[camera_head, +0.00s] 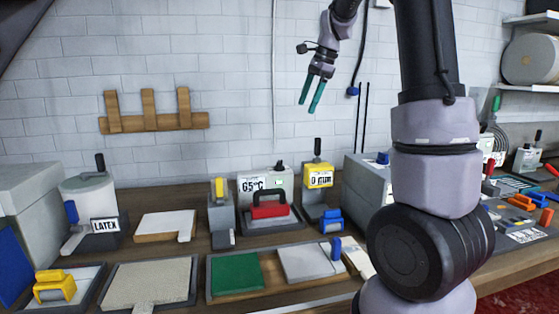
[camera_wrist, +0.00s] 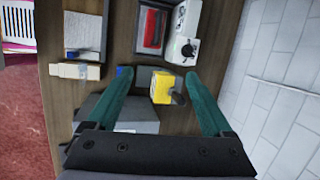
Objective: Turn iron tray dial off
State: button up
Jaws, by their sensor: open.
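The iron tray (camera_head: 285,224) stands at the back of the bench, with a red iron (camera_head: 269,209) with a dark handle lying on it. Behind it is a white box (camera_head: 283,182) with a display reading 65°C. A black dial (camera_head: 279,166) sits on the box top. My gripper (camera_head: 311,106) is open and empty, high above the bench and to the right of the dial. In the wrist view the dial (camera_wrist: 190,49) shows near the right fingertip in the picture, well below it. The iron (camera_wrist: 152,29) and its tray also show there.
A yellow "0 mm" device (camera_head: 318,176) with an upright black lever stands just right of the box. A grey device with a yellow lever (camera_head: 219,188) stands left of the tray. A wooden rack (camera_head: 153,122) hangs on the brick wall. The air around my gripper is clear.

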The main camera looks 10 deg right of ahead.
jog(key=w+f+m+g+h, duration=0.1)
jog(key=w+f+m, duration=0.4)
jog(key=w, duration=0.4)
jog(key=m+g+h, duration=0.2)
send_over(279, 161)
notch_tip(279, 161, down, 8)
notch_tip(279, 161, down, 11)
jog(key=shift+s+r, duration=0.1)
jog(key=shift+r, duration=0.1)
jog(key=shift+c, duration=0.3)
grip_shut()
